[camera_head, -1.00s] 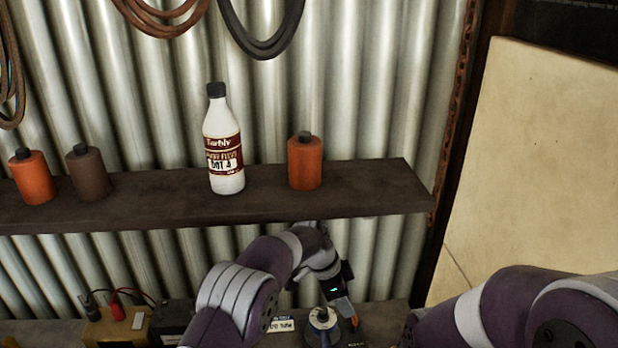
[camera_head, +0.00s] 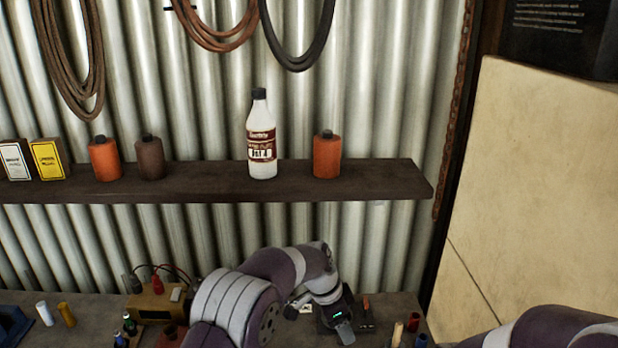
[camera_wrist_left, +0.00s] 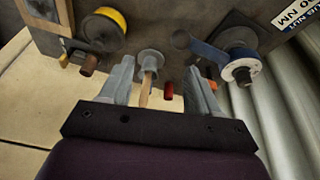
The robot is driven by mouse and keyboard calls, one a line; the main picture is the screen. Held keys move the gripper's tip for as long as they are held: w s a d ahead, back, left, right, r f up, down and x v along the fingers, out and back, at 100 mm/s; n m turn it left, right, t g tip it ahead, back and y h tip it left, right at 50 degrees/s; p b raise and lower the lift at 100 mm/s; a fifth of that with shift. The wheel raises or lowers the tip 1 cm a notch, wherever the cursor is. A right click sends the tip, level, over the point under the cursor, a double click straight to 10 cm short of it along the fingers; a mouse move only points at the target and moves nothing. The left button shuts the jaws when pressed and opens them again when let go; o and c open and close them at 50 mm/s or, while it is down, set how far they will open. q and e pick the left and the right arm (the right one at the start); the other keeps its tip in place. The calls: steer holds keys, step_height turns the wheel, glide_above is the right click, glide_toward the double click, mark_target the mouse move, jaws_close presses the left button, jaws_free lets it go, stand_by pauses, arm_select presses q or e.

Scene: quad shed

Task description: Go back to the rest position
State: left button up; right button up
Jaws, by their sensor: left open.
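My left gripper (camera_head: 345,331) is low in the head view, pointing down over the workbench (camera_head: 80,318). It also shows in the left wrist view (camera_wrist_left: 157,88), where its two fingers stand apart. A grey round-headed thing with a wooden stick (camera_wrist_left: 148,75) appears between the fingers in that view. I cannot tell how far below them it is, and nothing looks gripped. Part of my right arm shows at the bottom right of the head view, but its gripper is out of the picture.
A shelf (camera_head: 215,187) above the bench carries a white bottle (camera_head: 262,145), orange canisters (camera_head: 327,158) and small boxes. A yellow box with clips (camera_head: 152,306) stands left of my arm. A blue and white roll (camera_wrist_left: 240,68) shows in the wrist view. A pale panel (camera_head: 560,190) is at right.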

arm_select(q)
steer(key=s+a+r+n+y, duration=0.15)
steer(key=s+a+n, duration=0.25)
steer(key=a, duration=0.4)
steer(key=s+a+r+n+y, duration=0.1)
steer(key=s+a+r+n, duration=0.3)
steer(key=a, duration=0.3)
steer(key=s+a+f+n, duration=0.1)
steer(key=s+a+n, duration=0.2)
steer(key=s+a, duration=0.2)
steer(key=s+a+n+y, duration=0.1)
steer(key=s+a+n, duration=0.3)
steer(key=s, duration=0.8)
steer(key=shift+s+a+f+t, duration=0.25)
steer(key=shift+a+f+t, duration=0.15)
steer(key=shift+a, duration=0.45)
